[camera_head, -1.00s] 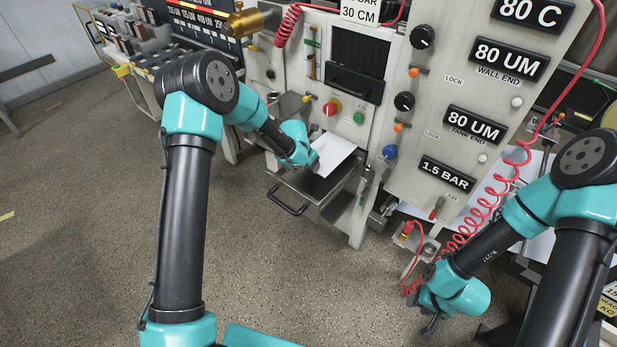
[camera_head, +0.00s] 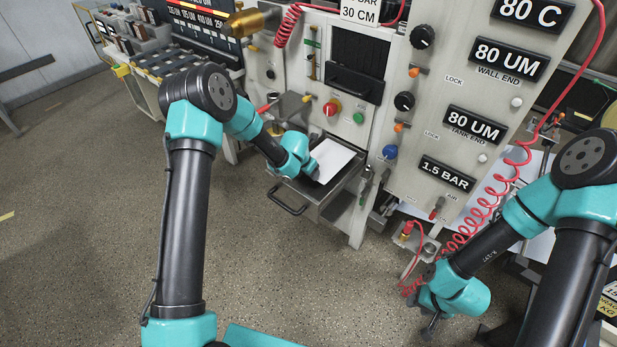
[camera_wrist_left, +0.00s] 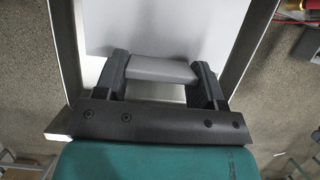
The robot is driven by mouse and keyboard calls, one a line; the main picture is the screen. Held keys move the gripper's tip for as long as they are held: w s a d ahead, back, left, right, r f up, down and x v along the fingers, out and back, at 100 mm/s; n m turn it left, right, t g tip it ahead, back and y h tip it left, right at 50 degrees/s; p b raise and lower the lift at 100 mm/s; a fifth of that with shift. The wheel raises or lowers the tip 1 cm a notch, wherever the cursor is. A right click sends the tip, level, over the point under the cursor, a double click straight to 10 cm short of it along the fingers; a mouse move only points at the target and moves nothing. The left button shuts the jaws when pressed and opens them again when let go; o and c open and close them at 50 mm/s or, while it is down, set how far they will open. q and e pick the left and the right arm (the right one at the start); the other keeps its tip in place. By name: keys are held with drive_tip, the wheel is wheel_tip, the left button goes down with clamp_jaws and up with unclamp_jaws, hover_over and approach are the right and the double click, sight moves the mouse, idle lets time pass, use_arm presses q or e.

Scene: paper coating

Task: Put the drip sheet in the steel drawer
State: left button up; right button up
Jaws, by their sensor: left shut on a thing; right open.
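The white drip sheet (camera_head: 334,158) is over the open steel drawer (camera_head: 334,205), inside its outline in the head view. I cannot tell whether it touches the drawer floor. My left gripper (camera_wrist_left: 162,80) is shut on a grey bar (camera_wrist_left: 160,69) at the near edge of the sheet, which shows white beyond it (camera_wrist_left: 165,28). The drawer's rim (camera_wrist_left: 246,52) runs along both sides in the left wrist view. In the head view my left wrist hides part of the drawer and sheet. My right gripper (camera_head: 431,326) is open and empty, low over the floor.
The drawer's black handle (camera_head: 287,204) sticks out at the front. The machine panel with knobs and a red button (camera_head: 331,108) rises behind. A coiled red hose (camera_head: 488,205) hangs by my right arm. The floor at the left is clear.

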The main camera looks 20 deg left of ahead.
sight(311, 181)
use_arm(q)
drive_tip(key=shift+f, duration=1.55)
drive_tip(key=shift+w+d+f, duration=0.1)
drive_tip(key=shift+w+f, duration=0.1)
drive_tip(key=shift+f, duration=0.1)
drive_tip(key=shift+f, duration=0.15)
drive_tip(key=o, duration=0.9)
drive_tip(key=shift+o, duration=0.2)
drive_tip(key=v, duration=1.2)
